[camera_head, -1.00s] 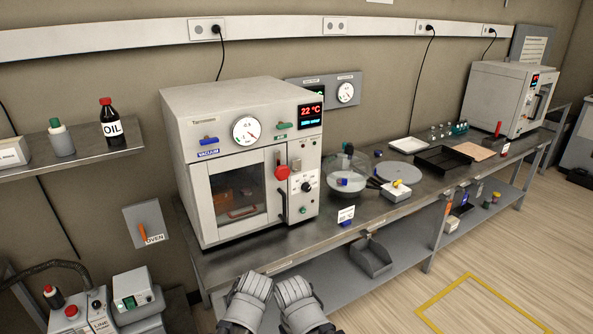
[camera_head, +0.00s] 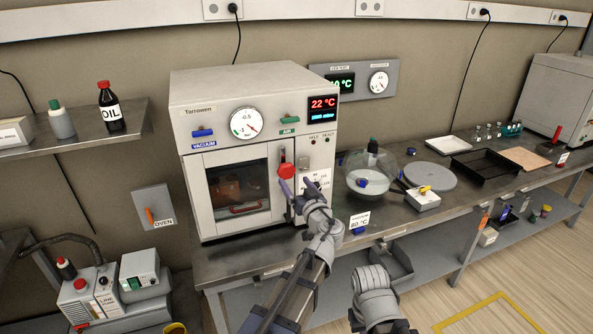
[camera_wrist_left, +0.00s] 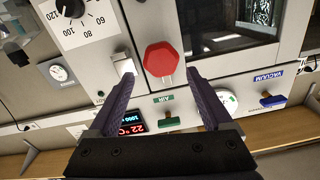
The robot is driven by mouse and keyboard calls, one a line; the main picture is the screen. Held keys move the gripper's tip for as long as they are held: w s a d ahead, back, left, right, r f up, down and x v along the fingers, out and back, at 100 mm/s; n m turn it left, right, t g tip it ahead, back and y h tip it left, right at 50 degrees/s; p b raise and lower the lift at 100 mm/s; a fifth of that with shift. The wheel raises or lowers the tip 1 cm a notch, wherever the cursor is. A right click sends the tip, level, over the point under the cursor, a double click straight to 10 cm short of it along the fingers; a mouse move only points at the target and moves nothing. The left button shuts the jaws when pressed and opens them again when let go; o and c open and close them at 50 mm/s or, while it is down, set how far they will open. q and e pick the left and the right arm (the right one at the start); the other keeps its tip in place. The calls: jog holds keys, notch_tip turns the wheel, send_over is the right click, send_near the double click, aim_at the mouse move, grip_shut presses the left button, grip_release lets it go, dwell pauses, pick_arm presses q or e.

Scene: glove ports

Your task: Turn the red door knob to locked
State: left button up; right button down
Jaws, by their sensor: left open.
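The red door knob (camera_head: 287,170) is on the right edge of the oven door, on the front of the white vacuum oven (camera_head: 250,87). It looks like a red hexagon in the left wrist view (camera_wrist_left: 163,61). My left gripper (camera_head: 296,186) is open in front of the oven, just below and to the right of the knob in the head view. In the left wrist view its two dark fingers (camera_wrist_left: 158,82) stand apart on either side of the knob, with nothing between them. My right arm (camera_head: 373,292) shows at the lower middle; its fingertips are not visible.
A blue vacuum lever (camera_head: 202,133) and a green air lever (camera_head: 290,119) sit above the door. A glass desiccator (camera_head: 371,172) stands on the bench right of the oven. A shelf with an oil bottle (camera_head: 110,108) is at the left.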

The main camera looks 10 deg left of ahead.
aim_at(288, 173)
pick_arm(q)
jog(key=x, duration=0.7)
jog(key=shift+w+a+f, duration=0.1)
jog(key=shift+w+a, duration=0.2)
jog(key=shift+c, duration=0.4)
grip_shut()
